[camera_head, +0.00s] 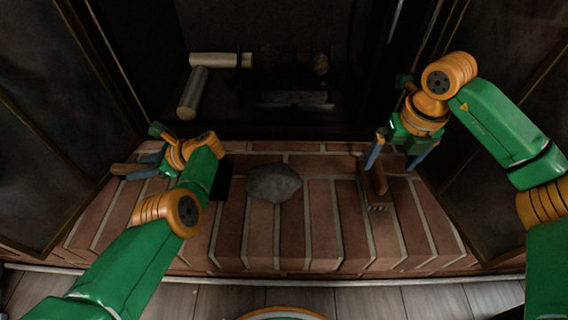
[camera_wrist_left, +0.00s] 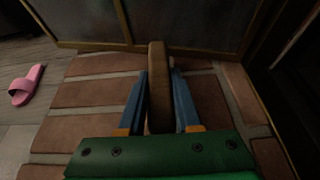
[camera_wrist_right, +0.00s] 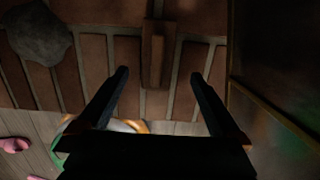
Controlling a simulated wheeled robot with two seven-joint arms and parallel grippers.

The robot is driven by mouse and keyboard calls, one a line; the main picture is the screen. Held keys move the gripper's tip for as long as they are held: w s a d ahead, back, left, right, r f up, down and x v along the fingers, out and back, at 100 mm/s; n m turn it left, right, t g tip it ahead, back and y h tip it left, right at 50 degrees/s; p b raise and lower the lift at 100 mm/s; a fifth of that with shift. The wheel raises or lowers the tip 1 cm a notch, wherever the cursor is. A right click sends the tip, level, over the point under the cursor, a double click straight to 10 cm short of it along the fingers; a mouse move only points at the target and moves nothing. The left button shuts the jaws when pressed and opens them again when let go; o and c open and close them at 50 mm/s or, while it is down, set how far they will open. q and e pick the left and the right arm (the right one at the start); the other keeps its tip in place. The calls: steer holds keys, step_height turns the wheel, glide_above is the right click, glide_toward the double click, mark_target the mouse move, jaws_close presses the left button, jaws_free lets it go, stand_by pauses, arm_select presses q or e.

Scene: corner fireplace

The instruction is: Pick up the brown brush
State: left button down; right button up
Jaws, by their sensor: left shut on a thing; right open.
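The brown brush (camera_head: 377,188), with bristles at its near end, lies on the brick hearth (camera_head: 325,220) at the right in the head view. My right gripper (camera_head: 396,162) is open above it and apart from it. In the right wrist view the brush (camera_wrist_right: 154,58) lies beyond and between the two fingertips. My left gripper (camera_head: 146,166) is shut on a brown handle (camera_head: 124,169) at the hearth's left side. The handle (camera_wrist_left: 158,85) stands out between the blue fingers in the left wrist view. A black flat part (camera_head: 223,182) shows beside my left arm; whether it joins the handle is hidden.
A grey stone (camera_head: 274,183) lies mid-hearth, left of the brush. Logs (camera_head: 220,60) lie in the dark firebox behind. Dark framed panels flank the hearth on both sides. A pink slipper (camera_wrist_left: 27,85) is on the floor. Bare brick lies between stone and brush.

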mark_target(381, 172)
steer(key=f, duration=0.5)
steer(key=w+f, duration=0.1)
steer(key=f, duration=0.1)
steer(key=shift+a+f, duration=0.15)
steer(key=shift+a, duration=0.05)
steer(key=c, duration=1.5)
